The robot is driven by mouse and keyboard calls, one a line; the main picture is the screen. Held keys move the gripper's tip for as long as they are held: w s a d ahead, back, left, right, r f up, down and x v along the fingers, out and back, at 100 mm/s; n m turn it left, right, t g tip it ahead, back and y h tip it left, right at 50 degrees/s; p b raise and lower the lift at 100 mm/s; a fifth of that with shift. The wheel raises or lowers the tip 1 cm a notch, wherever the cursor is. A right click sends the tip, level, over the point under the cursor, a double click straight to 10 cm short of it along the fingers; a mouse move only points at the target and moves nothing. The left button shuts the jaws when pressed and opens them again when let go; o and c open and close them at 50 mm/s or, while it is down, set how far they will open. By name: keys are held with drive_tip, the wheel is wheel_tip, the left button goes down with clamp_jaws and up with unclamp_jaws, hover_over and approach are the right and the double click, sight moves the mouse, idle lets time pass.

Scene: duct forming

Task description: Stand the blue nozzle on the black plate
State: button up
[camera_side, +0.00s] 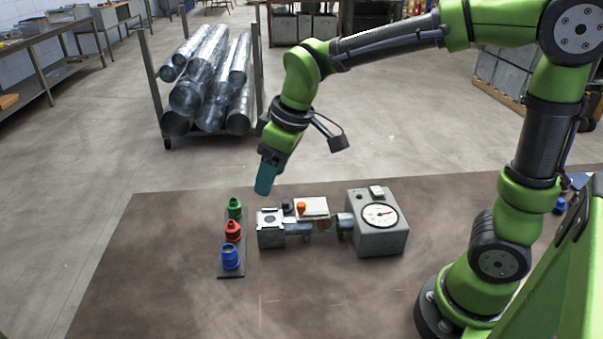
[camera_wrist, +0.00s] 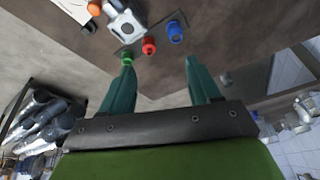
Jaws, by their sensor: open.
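The blue nozzle (camera_side: 230,259) stands upright at the near end of the narrow black plate (camera_side: 232,275). A red nozzle (camera_side: 232,232) and a green nozzle (camera_side: 235,209) stand in a row behind it on the same plate. My gripper (camera_side: 265,180) is above and behind the plate, apart from all the nozzles, with its teal fingers pointing down. In the wrist view my gripper (camera_wrist: 158,65) is open and empty. The blue nozzle also shows there (camera_wrist: 175,32), beyond the fingertips, beside the red one (camera_wrist: 149,46).
A grey metal block (camera_side: 271,232) and a grey box with a dial gauge (camera_side: 376,222) stand right of the plate. An orange knob (camera_side: 301,208) sits between them. Small blue items (camera_side: 560,205) lie at the far right. The table (camera_side: 150,270) is clear left of the plate.

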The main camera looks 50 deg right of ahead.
drive_tip(key=s+d+r+m+t, duration=0.1)
drive_tip(key=s+d+m+t, duration=0.1)
drive_tip(key=s, duration=0.4)
drive_tip(key=s+d+r+m+t, duration=0.1)
drive_tip(key=s+d+m+t, duration=0.1)
drive_tip(key=s+d+m, duration=0.2)
drive_tip(key=s+m, duration=0.2)
drive_tip(key=s, duration=0.1)
drive_tip(key=shift+s+d+r+m, duration=0.2)
drive_tip(key=shift+d+r+m, duration=0.1)
drive_tip(key=shift+d+r, duration=0.1)
